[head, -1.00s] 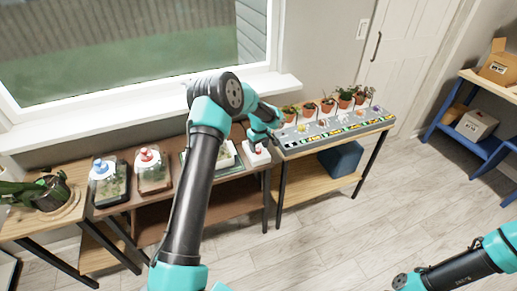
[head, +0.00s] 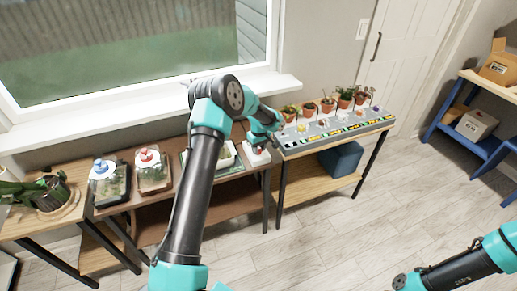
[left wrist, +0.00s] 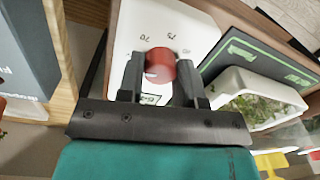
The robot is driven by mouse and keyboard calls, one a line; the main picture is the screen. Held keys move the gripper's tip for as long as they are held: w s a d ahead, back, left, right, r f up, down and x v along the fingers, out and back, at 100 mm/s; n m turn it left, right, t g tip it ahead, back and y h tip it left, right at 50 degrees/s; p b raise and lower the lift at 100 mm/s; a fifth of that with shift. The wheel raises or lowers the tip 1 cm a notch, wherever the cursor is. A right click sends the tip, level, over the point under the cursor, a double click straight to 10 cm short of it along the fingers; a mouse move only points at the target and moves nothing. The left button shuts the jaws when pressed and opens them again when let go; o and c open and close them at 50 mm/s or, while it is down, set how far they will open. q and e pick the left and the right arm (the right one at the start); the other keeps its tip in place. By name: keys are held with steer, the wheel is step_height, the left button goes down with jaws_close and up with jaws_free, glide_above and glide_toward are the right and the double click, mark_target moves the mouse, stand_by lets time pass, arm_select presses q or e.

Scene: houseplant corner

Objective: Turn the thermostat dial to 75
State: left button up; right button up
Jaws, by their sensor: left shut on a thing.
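The white thermostat box (head: 262,159) stands at the right end of the brown bench, and it also shows in the left wrist view (left wrist: 192,28). Its red dial (left wrist: 160,62) has the printed marks 70 and 75 just beyond it. My left gripper (left wrist: 160,80) is shut on the dial, with one dark finger on each side. A small pale patch shows on the dial's near side, but I cannot tell which number the dial points to. In the head view the gripper (head: 257,143) partly hides the dial. My right gripper is out of view; only my right arm shows at lower right.
The floor in front is clear.

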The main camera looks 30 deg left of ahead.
arm_select(q)
steer(key=shift+m, duration=0.4)
steer(key=m, duration=0.8)
steer(key=shift+m, duration=0.4)
steer(key=m, duration=1)
steer(key=shift+t, duration=0.3)
steer(key=o, duration=0.9)
steer(key=shift+o, duration=0.2)
